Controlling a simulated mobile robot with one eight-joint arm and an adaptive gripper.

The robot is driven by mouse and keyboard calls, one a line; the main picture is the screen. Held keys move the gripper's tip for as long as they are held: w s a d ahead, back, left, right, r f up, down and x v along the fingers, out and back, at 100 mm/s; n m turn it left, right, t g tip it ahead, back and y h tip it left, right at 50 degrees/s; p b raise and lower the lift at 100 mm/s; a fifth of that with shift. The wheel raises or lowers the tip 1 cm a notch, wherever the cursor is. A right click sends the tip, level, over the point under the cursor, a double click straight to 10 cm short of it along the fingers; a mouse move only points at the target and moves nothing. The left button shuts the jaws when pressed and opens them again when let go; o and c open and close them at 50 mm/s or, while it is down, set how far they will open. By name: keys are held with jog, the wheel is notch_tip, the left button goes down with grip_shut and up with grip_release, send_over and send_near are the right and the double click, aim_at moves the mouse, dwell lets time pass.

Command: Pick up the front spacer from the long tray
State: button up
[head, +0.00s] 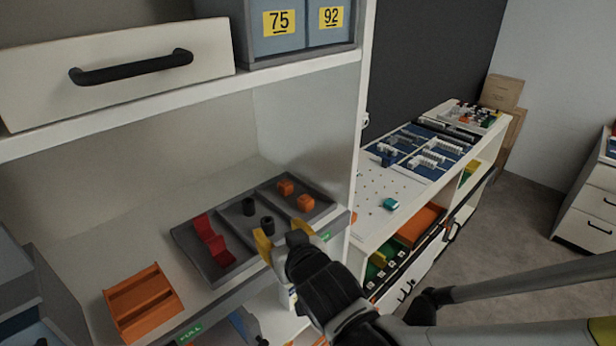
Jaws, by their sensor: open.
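The long grey tray (226,216) lies on a shelf and has three compartments. Two small black cylinders, the spacers, stand in its middle compartment. The front spacer (268,226) is the one nearer my gripper; the other spacer (249,206) is behind it to the left. My gripper (281,239) is open, with its yellow-orange fingertips apart at the tray's front side, just below the front spacer in the picture. The fingers appear empty. I cannot tell whether they touch the tray. The gripper hides part of the tray's front edge.
A red bracket (211,240) lies in the left compartment and two orange cubes (305,202) in the right one. An orange holder (141,303) stands left on the shelf. The upright shelf panel (358,110) is close on the right, and the upper board (150,105) overhangs.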

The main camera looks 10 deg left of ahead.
aim_at(269, 223)
jog(key=b+x, duration=0.1)
jog(key=x, duration=0.3)
jog(key=f+b+x, duration=0.1)
jog(key=x, duration=0.4)
jog(key=shift+a, duration=0.15)
jog(key=shift+s, duration=0.1)
jog(key=c, duration=1)
